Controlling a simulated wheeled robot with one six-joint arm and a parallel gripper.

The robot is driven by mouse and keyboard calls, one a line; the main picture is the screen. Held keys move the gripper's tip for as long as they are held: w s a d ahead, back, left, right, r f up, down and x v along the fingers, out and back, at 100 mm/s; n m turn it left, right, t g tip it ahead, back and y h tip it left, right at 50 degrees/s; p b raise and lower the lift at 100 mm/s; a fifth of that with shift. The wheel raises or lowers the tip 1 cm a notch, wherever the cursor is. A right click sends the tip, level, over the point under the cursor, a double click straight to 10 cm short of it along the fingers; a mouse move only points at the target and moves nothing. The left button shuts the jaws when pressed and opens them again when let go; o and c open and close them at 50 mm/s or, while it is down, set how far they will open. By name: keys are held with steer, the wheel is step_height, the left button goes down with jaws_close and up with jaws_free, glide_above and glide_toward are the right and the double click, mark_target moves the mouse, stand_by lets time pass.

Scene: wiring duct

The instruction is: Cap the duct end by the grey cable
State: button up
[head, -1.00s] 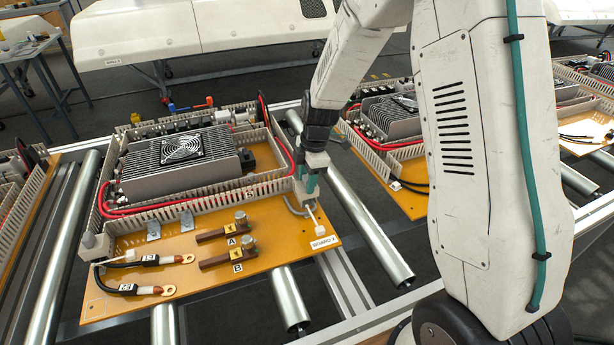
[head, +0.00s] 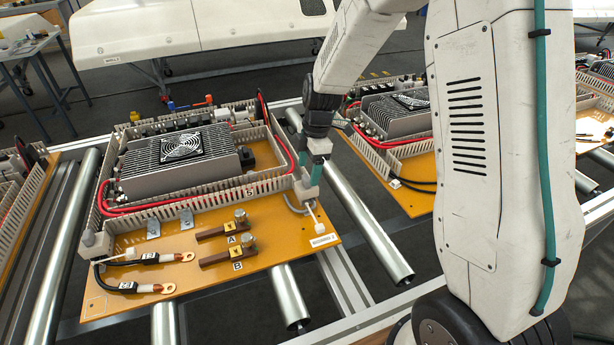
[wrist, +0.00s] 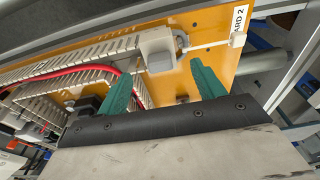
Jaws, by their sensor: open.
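A pale grey end cap (head: 305,193) sits at the near right end of the slotted wiring duct (head: 230,190). In the wrist view the cap (wrist: 157,50) is in line with the duct end, and a grey cable (wrist: 181,40) curves beside it. The cable (head: 291,206) also shows at the board's right side in the head view. My gripper (head: 315,172) is above the cap. In the wrist view its green fingers (wrist: 161,82) are spread apart with nothing between the tips. I cannot tell how fully the cap is seated.
Another grey cap-like block (head: 95,243) is at the duct's left end. The orange board (head: 200,275) carries a finned unit (head: 175,160), two brown bars with bolts (head: 228,243) and black cables with lugs (head: 140,288). A white tie (head: 317,222) lies near the label (head: 324,241). Metal rollers flank the board.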

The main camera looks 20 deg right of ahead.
steer(key=r, duration=0.3)
steer(key=shift+d+r, duration=0.3)
steer(key=shift+r, duration=0.05)
steer(key=s+r+m, duration=0.5)
steer(key=s+m, duration=0.1)
steer(key=s, duration=0.4)
steer(key=s+d+r+m+h, duration=0.1)
steer(key=s+r+m, duration=0.5)
steer(key=s, duration=0.5)
steer(key=s+r+m+t, duration=0.1)
steer(key=s+r+m, duration=0.5)
steer(key=s, duration=0.5)
steer(key=shift+d+r+h, duration=0.2)
steer(key=shift+d+h, duration=0.15)
steer(key=shift+h, duration=0.05)
